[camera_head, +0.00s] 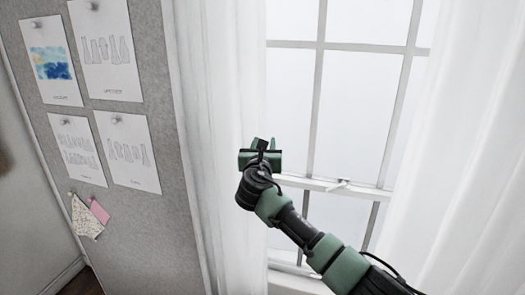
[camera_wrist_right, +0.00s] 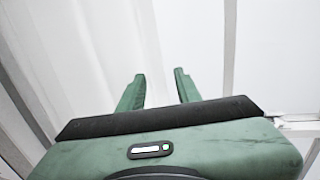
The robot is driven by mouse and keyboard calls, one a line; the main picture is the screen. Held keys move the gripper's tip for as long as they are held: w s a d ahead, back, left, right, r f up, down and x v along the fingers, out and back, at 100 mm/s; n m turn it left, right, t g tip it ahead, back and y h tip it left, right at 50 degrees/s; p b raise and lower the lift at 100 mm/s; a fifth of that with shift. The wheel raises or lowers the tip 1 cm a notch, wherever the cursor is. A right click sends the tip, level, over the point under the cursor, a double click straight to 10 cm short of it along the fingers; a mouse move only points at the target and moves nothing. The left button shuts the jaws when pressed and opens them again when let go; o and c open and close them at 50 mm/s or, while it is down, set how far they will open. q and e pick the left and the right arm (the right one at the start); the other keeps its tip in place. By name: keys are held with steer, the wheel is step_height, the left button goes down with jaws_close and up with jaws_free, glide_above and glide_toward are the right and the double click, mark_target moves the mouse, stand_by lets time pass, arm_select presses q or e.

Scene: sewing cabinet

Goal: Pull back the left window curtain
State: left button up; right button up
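The left window curtain (camera_head: 228,80) is white and sheer. It hangs in folds down the left side of the window in the head view, bunched to a fairly narrow strip. My right gripper (camera_head: 262,150) is in front of its right edge, at about mid-window height. In the right wrist view the two green fingers (camera_wrist_right: 159,76) are spread apart with white cloth (camera_wrist_right: 85,60) beyond and between them. No cloth looks pinched, though I cannot tell whether the fingers touch it. My left gripper is not in view.
The window (camera_head: 345,110) has pale bars and a latch (camera_head: 340,185) on its middle rail. The right curtain (camera_head: 465,150) hangs at the right. A grey pinboard (camera_head: 150,215) with pinned sketches stands at the left, close beside the left curtain.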

steer(key=shift+s+a+b, duration=0.15)
steer(key=shift+s+b, duration=0.05)
steer(key=shift+s, duration=0.7)
steer(key=shift+s+a+b, duration=0.15)
steer(key=shift+s, duration=0.75)
